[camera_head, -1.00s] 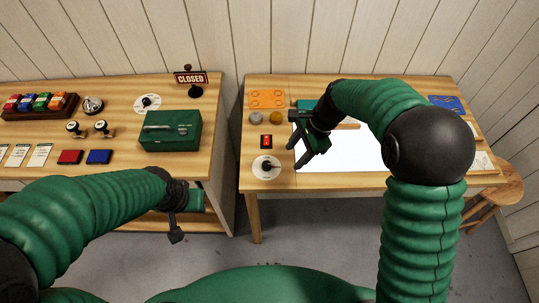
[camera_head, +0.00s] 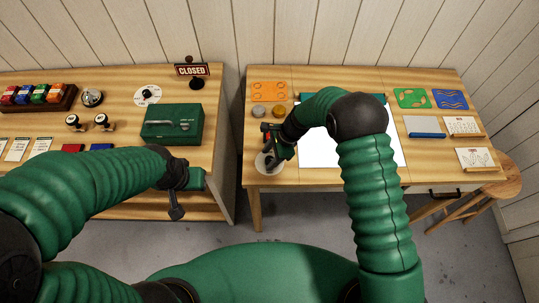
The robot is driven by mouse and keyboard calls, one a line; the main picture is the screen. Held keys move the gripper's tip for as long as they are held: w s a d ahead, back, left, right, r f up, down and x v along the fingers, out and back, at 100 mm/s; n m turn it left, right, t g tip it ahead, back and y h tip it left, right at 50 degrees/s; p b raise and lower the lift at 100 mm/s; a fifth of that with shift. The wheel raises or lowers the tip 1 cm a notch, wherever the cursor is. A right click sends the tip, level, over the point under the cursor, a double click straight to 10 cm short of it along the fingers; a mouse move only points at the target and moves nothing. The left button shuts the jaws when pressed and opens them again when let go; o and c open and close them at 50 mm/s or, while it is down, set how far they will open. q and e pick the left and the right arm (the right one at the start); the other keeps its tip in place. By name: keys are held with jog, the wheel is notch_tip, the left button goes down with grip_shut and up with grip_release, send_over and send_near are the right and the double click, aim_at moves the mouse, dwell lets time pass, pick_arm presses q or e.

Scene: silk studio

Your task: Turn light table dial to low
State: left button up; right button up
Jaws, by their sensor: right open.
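The light table dial (camera_head: 262,164) is a white disc with a dark pointer at the front left of the right table. My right gripper (camera_head: 269,158) is open and sits over the dial, hiding most of it, including the pointer's direction. I cannot tell if the fingers touch the knob. The light table (camera_head: 330,155) is a bright white panel, partly covered by my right arm. My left gripper (camera_head: 180,205) hangs in front of the left table, away from the dial; its finger opening is unclear.
The left table holds a green box (camera_head: 172,125), a second dial (camera_head: 147,95), a CLOSED sign (camera_head: 191,71), stamps and colored blocks. Orange (camera_head: 268,92), green (camera_head: 411,98) and blue (camera_head: 450,98) plates lie on the right table. A wooden stool (camera_head: 500,182) stands at right.

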jog(key=shift+s+d+r, duration=0.1)
jog(key=shift+s+d, duration=0.1)
jog(key=shift+d, duration=0.35)
jog(key=c, duration=0.4)
jog(key=shift+w, duration=0.1)
jog(key=shift+c, duration=1.1)
jog(key=c, duration=0.5)
pick_arm(q)
jog(key=shift+s+d+r, duration=0.15)
jog(key=shift+s+d, duration=0.05)
jog(key=shift+d, duration=0.25)
pick_arm(e)
jog(key=shift+a, duration=0.2)
